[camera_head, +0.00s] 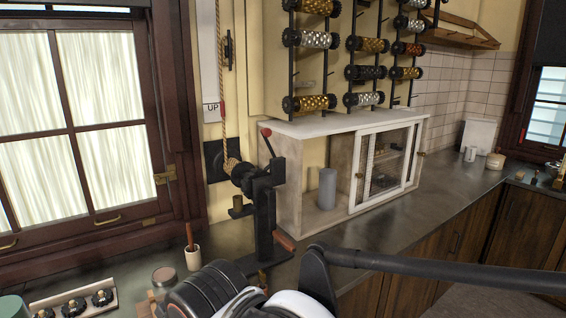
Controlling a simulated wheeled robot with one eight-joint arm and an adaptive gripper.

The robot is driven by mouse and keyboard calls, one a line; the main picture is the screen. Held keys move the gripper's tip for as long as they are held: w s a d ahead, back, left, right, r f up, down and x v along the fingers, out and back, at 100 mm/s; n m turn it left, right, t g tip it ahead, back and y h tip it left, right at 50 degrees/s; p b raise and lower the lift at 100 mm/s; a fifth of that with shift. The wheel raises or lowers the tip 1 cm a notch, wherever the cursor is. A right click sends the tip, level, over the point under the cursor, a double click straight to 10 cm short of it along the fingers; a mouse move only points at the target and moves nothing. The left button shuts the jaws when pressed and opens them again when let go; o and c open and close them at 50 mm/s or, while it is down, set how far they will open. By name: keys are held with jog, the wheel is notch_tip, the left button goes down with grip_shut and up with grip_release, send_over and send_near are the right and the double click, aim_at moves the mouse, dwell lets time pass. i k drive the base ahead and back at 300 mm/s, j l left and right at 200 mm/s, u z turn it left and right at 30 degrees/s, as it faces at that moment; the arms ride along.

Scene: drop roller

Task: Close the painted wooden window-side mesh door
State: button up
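A pale wooden cabinet (292,203) stands on the dark counter below the rollers. Its white-framed mesh door (358,174) on the window side is slid to the right, with its left edge near the middle of the cabinet front. It seems to overlap another white-framed panel (414,158) at the right. The left part of the front is open, and a grey cylinder (327,188) shows inside it. Small items behind the mesh are hard to make out. My arm crosses the bottom of the view, in front of and below the cabinet; my gripper's fingertips are not in view.
A black cranked press (264,208) with red handles stands left of the cabinet, close to its open side. A cup with a brush (192,257) and a tray of dark knobs (74,304) are at lower left. The counter (447,182) right of the cabinet is mostly clear.

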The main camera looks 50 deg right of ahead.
aim_at(351, 210)
jog(key=z, duration=2.45)
jog(key=i+l+u, duration=0.1)
jog(key=i+l, duration=0.25)
jog(key=i+l+u, duration=0.1)
jog(key=i+l, duration=0.2)
jog(key=i+l+u, duration=0.1)
jog(key=i+l, duration=0.2)
jog(key=l, duration=0.15)
jog(key=i+l+u, duration=0.1)
jog(key=i+l, duration=0.2)
jog(key=i+l+u, duration=0.1)
jog(key=i+l, duration=0.2)
jog(key=l, duration=0.25)
jog(key=i+l+u, duration=0.1)
jog(key=i+l, duration=0.15)
jog(key=l, duration=0.2)
